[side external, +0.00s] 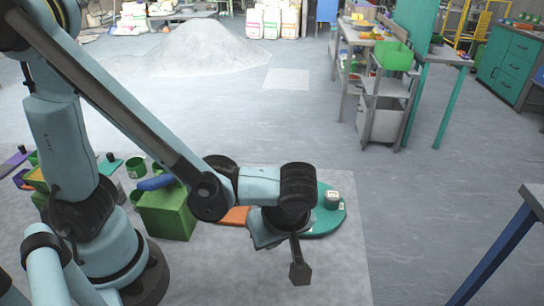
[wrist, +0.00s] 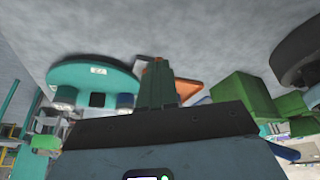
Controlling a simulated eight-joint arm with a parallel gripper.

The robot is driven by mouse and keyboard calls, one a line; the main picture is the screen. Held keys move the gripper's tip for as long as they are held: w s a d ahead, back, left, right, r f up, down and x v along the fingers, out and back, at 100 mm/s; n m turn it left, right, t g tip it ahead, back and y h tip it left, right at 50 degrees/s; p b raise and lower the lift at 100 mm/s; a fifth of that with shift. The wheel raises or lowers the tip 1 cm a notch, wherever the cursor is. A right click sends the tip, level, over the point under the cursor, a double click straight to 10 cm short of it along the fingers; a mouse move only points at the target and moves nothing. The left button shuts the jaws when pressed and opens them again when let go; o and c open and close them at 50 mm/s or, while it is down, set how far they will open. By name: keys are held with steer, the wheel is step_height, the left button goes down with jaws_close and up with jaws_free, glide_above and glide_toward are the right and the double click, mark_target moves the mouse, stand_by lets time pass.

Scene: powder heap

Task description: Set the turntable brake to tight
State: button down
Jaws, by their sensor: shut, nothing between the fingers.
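The turntable (side external: 322,228) is a teal disc on the pale mat, partly hidden behind my wrist in the side view. A small grey-green container (side external: 332,199) stands on its far right part. In the wrist view the turntable (wrist: 85,72) fills the upper left, with a small white label on its rim and a dark square below. I cannot tell which part is the brake or how it is set. My gripper (side external: 299,272) is shut and empty, pointing down in front of the turntable, apart from it in the picture. Its fingers (wrist: 157,82) also show in the wrist view.
An orange slab (side external: 234,215) lies left of the turntable, partly hidden by my arm. A grey powder heap (side external: 200,48) lies behind. Bare mat lies right of my gripper.

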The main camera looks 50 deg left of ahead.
steer(key=shift+s+a+m+t, duration=0.4)
steer(key=shift+s+m, duration=0.05)
steer(key=shift+m, duration=0.55)
steer(key=shift+s+a+m+h, duration=0.3)
steer(key=shift+m, duration=0.4)
steer(key=shift+s+a+m+t+h, duration=0.2)
steer(key=shift+a+m+t, duration=0.1)
steer(key=shift+m, duration=0.3)
steer(key=shift+s+a+m+t+h, duration=0.15)
steer(key=shift+a+m, duration=0.15)
steer(key=shift+m, duration=0.3)
steer(key=shift+s+a+m+t+h, duration=0.1)
steer(key=shift+s+a+m+t, duration=0.15)
steer(key=shift+m, duration=0.35)
steer(key=shift+s+a+m+t+h, duration=0.1)
steer(key=shift+a+m+t+h, duration=0.2)
steer(key=shift+a+m, duration=0.6)
steer(key=shift+s+a+m+t+h, duration=0.15)
steer(key=shift+a+m+h, duration=0.25)
steer(key=shift+m, duration=0.9)
steer(key=shift+w+a, duration=0.15)
steer(key=shift+a, duration=0.6)
steer(key=shift+w+d, duration=0.1)
steer(key=shift+w, duration=0.05)
